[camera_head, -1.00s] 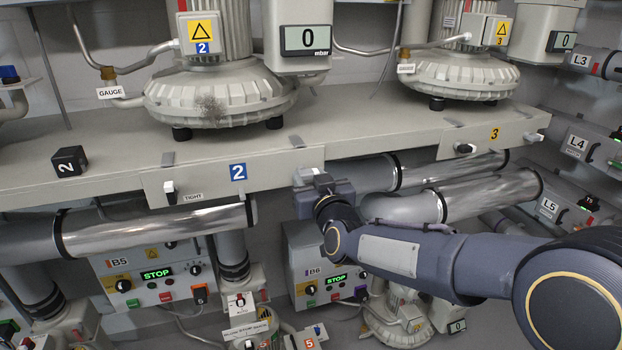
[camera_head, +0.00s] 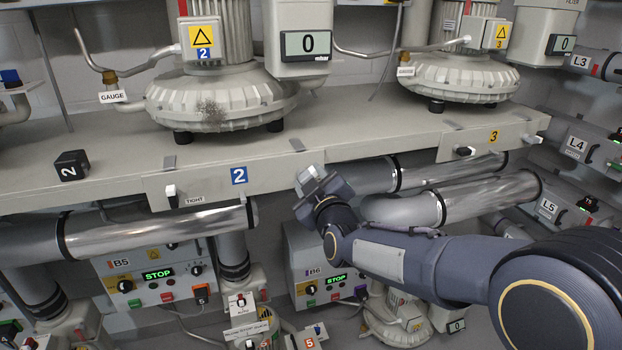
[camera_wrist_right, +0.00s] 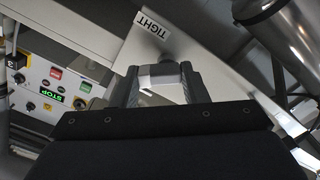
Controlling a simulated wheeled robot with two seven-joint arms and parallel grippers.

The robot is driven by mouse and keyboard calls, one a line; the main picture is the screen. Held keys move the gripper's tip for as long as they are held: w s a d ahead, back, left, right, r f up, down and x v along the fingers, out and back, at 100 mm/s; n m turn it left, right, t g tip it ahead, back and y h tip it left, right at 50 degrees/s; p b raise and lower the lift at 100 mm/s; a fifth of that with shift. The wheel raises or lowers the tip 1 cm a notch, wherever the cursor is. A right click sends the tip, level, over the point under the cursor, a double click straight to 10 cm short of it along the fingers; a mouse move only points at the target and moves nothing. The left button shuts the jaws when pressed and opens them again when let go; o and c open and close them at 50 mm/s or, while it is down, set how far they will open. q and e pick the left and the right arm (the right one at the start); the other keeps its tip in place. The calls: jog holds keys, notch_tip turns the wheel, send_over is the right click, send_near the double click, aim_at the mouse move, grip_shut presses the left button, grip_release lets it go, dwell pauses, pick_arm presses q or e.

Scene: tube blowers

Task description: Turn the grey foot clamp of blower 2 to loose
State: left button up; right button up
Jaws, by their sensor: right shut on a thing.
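Blower 2 (camera_head: 222,95) stands on the shelf, above a front panel (camera_head: 270,178) with a blue number 2 plate. My right gripper (camera_head: 308,179) is at the right end of this panel and hides the clamp there in the head view. In the right wrist view my gripper (camera_wrist_right: 160,80) is shut on a light grey clamp handle (camera_wrist_right: 160,72), with a finger on each side. A TIGHT label (camera_wrist_right: 154,24) is on the panel close to the handle. Another clamp (camera_head: 170,191), with a white handle, is at the panel's left end, beside its own TIGHT label. My left gripper is out of view.
Shiny pipes (camera_head: 155,231) run below the shelf on both sides of my right gripper. Control box B6 (camera_head: 325,272) is under my right wrist. Blower 3 (camera_head: 460,75) stands to the right. Free air lies in front of the panel's middle.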

jog(key=n, duration=0.5)
jog(key=shift+s+a+r+n+p, duration=0.1)
jog(key=shift+a+n+p, duration=0.15)
jog(key=shift+n+p, duration=0.05)
jog(key=shift+a+n, duration=0.1)
jog(key=shift+n, duration=2.2)
jog(key=o, duration=1)
jog(key=v, duration=0.8)
jog(key=shift+b, duration=0.4)
